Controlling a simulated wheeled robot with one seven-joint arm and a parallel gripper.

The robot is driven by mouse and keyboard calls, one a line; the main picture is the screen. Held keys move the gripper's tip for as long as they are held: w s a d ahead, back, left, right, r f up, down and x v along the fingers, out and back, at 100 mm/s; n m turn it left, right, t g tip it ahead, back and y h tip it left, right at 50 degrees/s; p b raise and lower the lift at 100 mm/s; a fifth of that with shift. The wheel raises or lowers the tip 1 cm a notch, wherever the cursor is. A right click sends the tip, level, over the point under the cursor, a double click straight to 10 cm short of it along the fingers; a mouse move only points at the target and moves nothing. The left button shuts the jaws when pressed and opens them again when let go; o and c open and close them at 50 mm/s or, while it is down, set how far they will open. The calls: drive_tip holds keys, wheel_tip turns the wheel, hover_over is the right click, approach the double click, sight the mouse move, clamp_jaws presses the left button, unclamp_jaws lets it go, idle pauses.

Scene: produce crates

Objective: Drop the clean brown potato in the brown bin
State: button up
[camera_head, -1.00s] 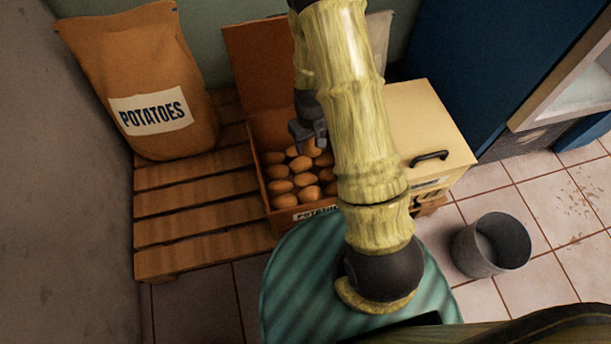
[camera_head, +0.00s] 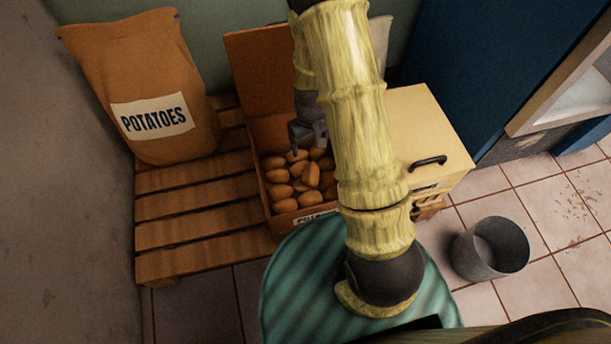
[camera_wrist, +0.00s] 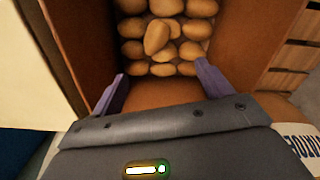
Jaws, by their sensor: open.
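The brown bin (camera_head: 283,221) is an open box of brown potatoes with its lid raised at the back. One brown potato (camera_head: 311,175) lies tilted on top of the others; it also shows in the wrist view (camera_wrist: 157,37), resting on the pile just beyond my fingers. My gripper (camera_head: 308,136) is over the back of the bin, partly behind my arm. In the wrist view my gripper (camera_wrist: 160,70) has its two fingers wide apart with nothing held between them. My arm hides the bin's right side.
A sack marked POTATOES (camera_head: 155,120) stands on a wooden pallet (camera_head: 190,205) at left. A cream box (camera_head: 425,125) with a black handle is right of the bin. A grey bucket (camera_head: 490,248) stands on the tiled floor. A blue cabinet (camera_head: 480,70) is behind.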

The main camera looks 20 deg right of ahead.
wheel_tip(320, 180, up, 15)
drive_tip(key=p, duration=0.6)
idle(0.5)
drive_tip(key=s+r+m+t, duration=0.3)
drive_tip(key=s+r, duration=0.8)
drive_tip(key=s, duration=0.1)
wheel_tip(320, 180, up, 38)
drive_tip(key=p, duration=3.7)
drive_tip(key=shift+w+d+f, duration=0.15)
drive_tip(key=shift+w+f, duration=0.05)
drive_tip(key=shift+w, duration=0.05)
